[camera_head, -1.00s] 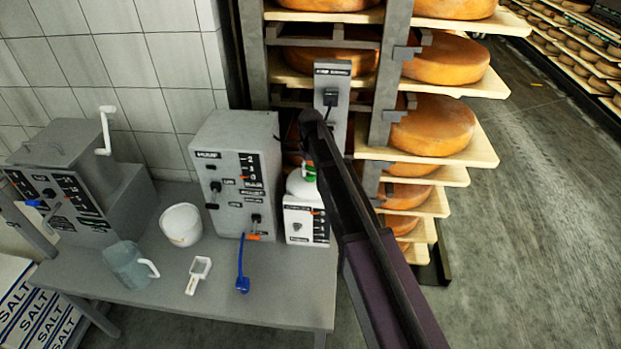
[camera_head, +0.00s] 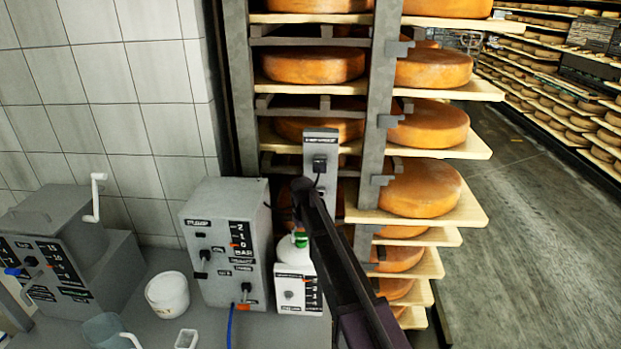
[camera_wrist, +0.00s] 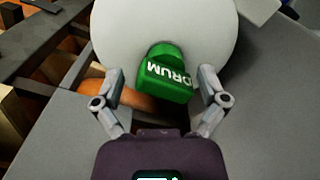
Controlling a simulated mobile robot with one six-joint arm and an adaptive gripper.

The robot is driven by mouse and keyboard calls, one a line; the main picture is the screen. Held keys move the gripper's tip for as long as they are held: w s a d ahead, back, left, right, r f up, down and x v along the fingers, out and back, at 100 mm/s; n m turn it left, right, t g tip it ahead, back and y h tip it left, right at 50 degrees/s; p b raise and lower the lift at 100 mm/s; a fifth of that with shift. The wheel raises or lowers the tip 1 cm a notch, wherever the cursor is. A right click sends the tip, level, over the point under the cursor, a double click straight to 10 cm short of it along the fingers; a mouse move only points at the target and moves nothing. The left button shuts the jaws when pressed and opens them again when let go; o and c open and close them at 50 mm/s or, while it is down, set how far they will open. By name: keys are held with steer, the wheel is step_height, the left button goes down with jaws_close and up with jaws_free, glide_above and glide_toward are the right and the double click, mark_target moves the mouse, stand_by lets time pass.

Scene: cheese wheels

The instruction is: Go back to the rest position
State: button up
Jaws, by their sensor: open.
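My gripper (camera_wrist: 161,88) is open in the wrist view, its two fingers spread on either side of a green knob marked "DRUM" (camera_wrist: 165,72). The knob sits on a rounded white body (camera_wrist: 115,28). I cannot tell whether the fingers touch the knob. In the head view my dark arm reaches over the table toward the same green knob (camera_head: 300,239), above a small white control box (camera_head: 293,290). The arm hides the gripper there.
A grey table (camera_head: 255,330) carries a large grey control box (camera_head: 222,245), a white bucket (camera_head: 167,292), a clear jug (camera_head: 108,331) and a machine with a crank (camera_head: 70,255). Shelves of cheese wheels (camera_head: 425,188) stand close behind and right. The aisle floor (camera_head: 530,240) is clear.

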steer(key=s+d+m, duration=0.5)
steer(key=s+d, duration=1.7)
steer(key=s, duration=0.3)
steer(key=shift+s+d+m, duration=0.2)
steer(key=shift+d+m, duration=0.05)
steer(key=shift+m, duration=0.05)
